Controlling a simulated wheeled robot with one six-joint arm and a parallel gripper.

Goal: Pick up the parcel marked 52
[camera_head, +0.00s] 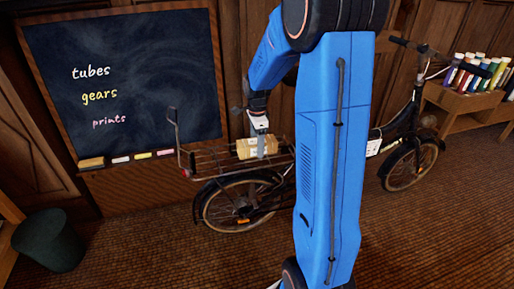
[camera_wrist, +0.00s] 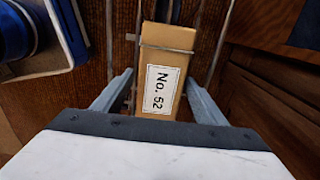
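A tan parcel (camera_wrist: 166,42) with a white label reading "No. 52" lies in the wrist view between the two fingers of my gripper (camera_wrist: 160,78). In the head view the parcel (camera_head: 246,149) lies on the rear rack (camera_head: 210,163) of a black bicycle. My gripper (camera_head: 262,146) reaches down over it from above, with one finger in front of the parcel's near side. The fingers stand apart, one on each side of the parcel, with what looks like a slim gap. Touching is hard to judge.
The bicycle (camera_head: 394,143) stands before a chalkboard (camera_head: 130,80) reading "tubes", "gears", "prints". A dark green bin (camera_head: 48,240) is at the lower left. A wooden shelf (camera_head: 462,101) with several coloured tubes is at the right. My blue arm hides the bicycle's middle.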

